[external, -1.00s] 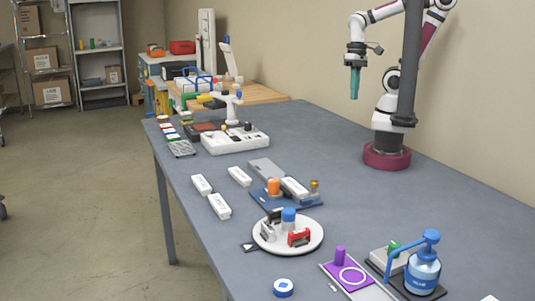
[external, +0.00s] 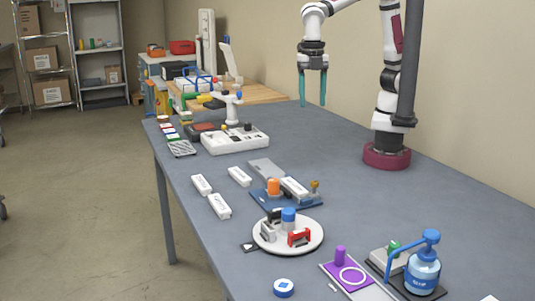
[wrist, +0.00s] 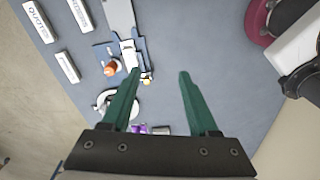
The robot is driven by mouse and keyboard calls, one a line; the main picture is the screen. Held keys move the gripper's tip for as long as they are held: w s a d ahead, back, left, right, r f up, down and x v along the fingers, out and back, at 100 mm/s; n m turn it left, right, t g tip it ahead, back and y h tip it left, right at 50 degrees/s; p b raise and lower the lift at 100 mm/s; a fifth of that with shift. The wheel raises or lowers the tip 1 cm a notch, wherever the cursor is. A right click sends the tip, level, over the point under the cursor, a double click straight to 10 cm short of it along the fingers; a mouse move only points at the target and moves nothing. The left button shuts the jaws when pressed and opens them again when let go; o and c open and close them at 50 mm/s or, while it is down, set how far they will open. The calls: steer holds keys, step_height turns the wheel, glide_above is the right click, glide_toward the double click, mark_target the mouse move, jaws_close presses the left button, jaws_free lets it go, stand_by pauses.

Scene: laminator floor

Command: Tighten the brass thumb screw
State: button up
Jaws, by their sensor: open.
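A small brass-coloured knob, seemingly the brass thumb screw (external: 315,185), stands at the right end of a blue fixture (external: 288,202). An orange knob (external: 273,187) and a white labelled block (external: 295,187) are also on that fixture. The brass knob shows in the wrist view (wrist: 147,81) just beside the left fingertip in the picture; its lower part is hard to make out. My gripper (external: 312,103) is open and empty, its green fingers pointing down, high above the table and behind the fixture. Its spread fingers also show in the wrist view (wrist: 160,74).
Loose white labelled blocks (external: 219,206) lie left of the fixture. A round white tray (external: 268,244) with a blue-capped item and a red stapler-like item stands in front. A blue pump bottle (external: 422,274) is at the front right. The table right of the fixture is clear.

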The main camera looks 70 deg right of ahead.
mark_target(315, 182)
steer(key=s+a+f+n, duration=0.1)
steer(key=s+a+n, duration=0.1)
steer(key=a+n, duration=0.4)
steer(key=s+a+f+n, duration=0.2)
steer(key=a+n, duration=0.3)
steer(key=a, duration=0.1)
steer(key=shift+n, duration=0.4)
step_height(315, 182, down, 16)
steer(key=shift+s+r, duration=0.15)
steer(key=shift+r, duration=0.05)
jaws_close()
